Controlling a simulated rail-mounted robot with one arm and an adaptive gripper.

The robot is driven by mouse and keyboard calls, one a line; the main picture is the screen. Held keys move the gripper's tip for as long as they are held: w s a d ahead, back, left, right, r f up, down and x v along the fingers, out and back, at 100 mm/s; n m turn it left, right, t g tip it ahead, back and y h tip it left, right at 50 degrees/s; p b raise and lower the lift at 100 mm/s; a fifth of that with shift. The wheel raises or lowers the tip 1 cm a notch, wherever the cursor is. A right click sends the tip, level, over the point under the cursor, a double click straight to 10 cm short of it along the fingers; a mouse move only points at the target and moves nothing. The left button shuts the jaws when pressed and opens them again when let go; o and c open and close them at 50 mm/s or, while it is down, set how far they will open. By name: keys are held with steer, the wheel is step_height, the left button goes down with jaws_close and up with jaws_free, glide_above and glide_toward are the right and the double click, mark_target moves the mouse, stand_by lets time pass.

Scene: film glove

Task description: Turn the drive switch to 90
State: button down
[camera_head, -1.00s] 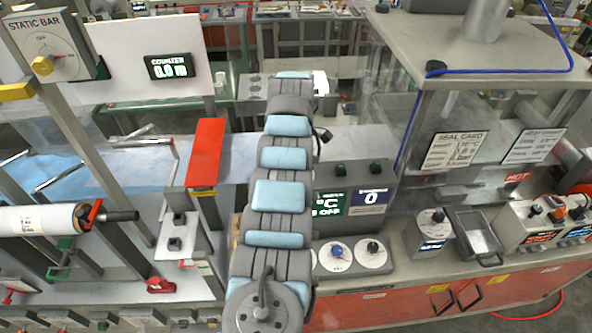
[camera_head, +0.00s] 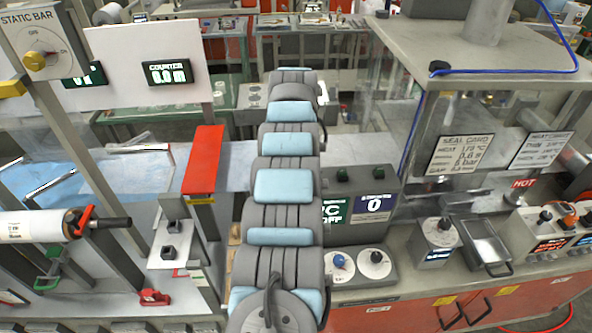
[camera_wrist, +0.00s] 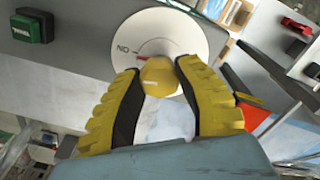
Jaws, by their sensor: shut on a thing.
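In the wrist view my gripper (camera_wrist: 160,70) has its two yellow ridged fingers on either side of a yellow knob (camera_wrist: 160,78), shut on it. The knob sits in front of a round white dial (camera_wrist: 160,30) on a grey panel. A red mark and lettering that looks like an upside-down "ON" show on the dial's left. I see no "90" on it, and no name for the switch is readable. In the head view my arm reaches up the middle of the picture, and my gripper is hidden beyond it.
A green button (camera_wrist: 33,25) is beside the dial. In the head view, a static bar box (camera_head: 42,45) with a yellow knob, a counter display (camera_head: 168,73) reading 0.0 m and a red bar (camera_head: 204,160) stand left of my arm. Two white dials (camera_head: 376,263) are close to its right.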

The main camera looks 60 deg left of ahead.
steer(key=shift+f+m, duration=0.15)
steer(key=shift+m, duration=0.75)
steer(key=c, duration=0.6)
jaws_free()
steer(key=shift+a, duration=0.1)
steer(key=shift+r, duration=3.8)
